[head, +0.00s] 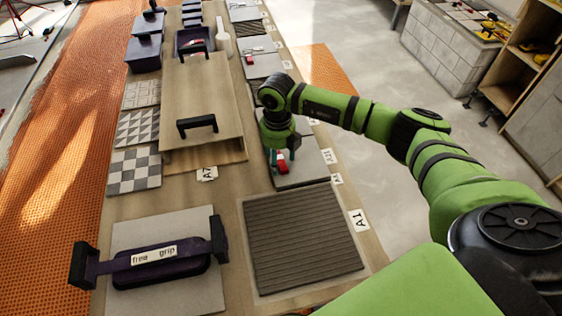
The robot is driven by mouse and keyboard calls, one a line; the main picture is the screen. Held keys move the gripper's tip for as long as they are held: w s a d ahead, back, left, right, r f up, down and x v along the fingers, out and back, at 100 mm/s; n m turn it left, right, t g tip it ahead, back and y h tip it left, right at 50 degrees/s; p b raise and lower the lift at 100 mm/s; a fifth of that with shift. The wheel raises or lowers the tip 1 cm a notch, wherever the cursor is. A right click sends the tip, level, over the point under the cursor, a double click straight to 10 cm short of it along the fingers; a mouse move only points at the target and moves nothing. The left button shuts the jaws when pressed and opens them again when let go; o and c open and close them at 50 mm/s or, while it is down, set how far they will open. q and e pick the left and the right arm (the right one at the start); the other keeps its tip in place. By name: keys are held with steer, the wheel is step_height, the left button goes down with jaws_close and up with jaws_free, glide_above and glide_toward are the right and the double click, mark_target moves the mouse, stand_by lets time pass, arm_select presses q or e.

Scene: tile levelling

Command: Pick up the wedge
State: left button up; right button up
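A small red piece (282,166), which looks like a wedge, is at the grey tile on the right side of the long wooden table. White and dark teal parts show right beside it. My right arm reaches in from the right and points down there, with my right gripper (279,152) right above or around the red piece. The fingers are small and partly hidden by the wrist, so I cannot tell whether they touch or hold it. My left gripper is out of view.
A ribbed dark tile (303,238) lies at the near right. A purple two-handled tool marked "free grip" (160,262) rests on a pale slab at the near left. A raised wooden board (203,95) with black handles stands mid-table. Patterned tiles (137,128) lie to its left.

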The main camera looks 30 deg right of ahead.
steer(key=c, duration=0.8)
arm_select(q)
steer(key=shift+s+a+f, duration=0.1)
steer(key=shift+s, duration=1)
arm_select(e)
steer(key=shift+r, duration=0.1)
